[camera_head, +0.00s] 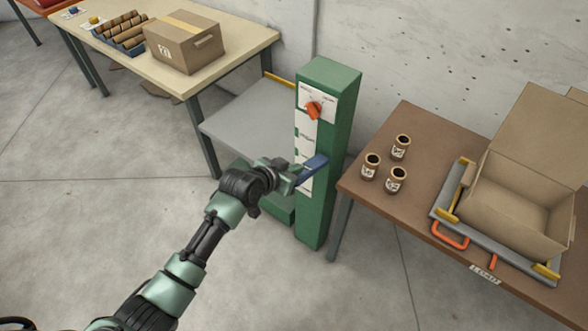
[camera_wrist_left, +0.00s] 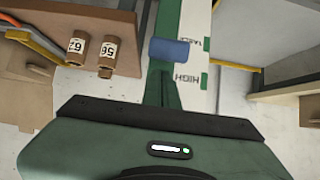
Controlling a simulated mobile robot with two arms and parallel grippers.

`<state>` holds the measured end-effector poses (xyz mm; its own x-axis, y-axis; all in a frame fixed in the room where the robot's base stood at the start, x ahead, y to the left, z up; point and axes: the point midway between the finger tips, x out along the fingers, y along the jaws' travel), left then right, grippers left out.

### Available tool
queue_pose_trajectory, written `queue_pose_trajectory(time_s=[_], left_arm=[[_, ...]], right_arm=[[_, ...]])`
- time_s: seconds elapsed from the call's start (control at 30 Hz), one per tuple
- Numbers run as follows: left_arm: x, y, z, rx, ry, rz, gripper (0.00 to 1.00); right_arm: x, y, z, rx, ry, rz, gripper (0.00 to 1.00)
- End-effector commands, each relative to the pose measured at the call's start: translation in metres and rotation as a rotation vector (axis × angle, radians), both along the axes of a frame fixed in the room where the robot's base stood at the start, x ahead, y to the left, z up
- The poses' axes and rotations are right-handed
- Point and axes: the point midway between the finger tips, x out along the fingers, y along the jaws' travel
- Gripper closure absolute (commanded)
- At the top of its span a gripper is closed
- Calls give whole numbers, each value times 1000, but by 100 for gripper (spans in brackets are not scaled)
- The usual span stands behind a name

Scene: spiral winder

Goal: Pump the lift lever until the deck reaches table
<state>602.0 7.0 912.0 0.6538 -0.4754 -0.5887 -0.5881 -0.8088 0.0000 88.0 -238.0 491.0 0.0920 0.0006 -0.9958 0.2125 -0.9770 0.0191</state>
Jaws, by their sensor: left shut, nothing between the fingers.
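The green lift column (camera_head: 338,130) stands between two tables. Its blue lift lever (camera_head: 313,167) sticks out from the column's front face; the blue grip also shows in the left wrist view (camera_wrist_left: 169,50). The grey deck (camera_head: 248,120) is left of the column, below the level of the light table's top. My left gripper (camera_head: 298,176) is shut and empty, close to the lever's near end; contact cannot be told from the head view. In the left wrist view the lever grip appears just beyond my gripper. My right gripper is not in view.
An orange knob (camera_head: 314,110) is on the column's upper front. The light table (camera_head: 245,35) bears a closed carton (camera_head: 185,45) and several brown tubes. Floor in front is clear.

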Motion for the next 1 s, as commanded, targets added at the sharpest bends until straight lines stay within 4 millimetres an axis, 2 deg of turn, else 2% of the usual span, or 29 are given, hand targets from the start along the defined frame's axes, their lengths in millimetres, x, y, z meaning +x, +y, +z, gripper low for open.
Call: queue_pose_trajectory(time_s=[0.13,0.47,0.63,0.87,1.0], left_arm=[[-2,2,-7,0,0,1,100],[-3,3,-8,0,0,1,100],[-5,4,-14,-7,-10,1,100],[-12,9,-36,-53,-74,1,100],[-18,13,-56,-103,-143,-1,100]], right_arm=[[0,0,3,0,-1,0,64],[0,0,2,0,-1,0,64],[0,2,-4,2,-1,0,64],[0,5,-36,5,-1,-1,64],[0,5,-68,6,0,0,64]])
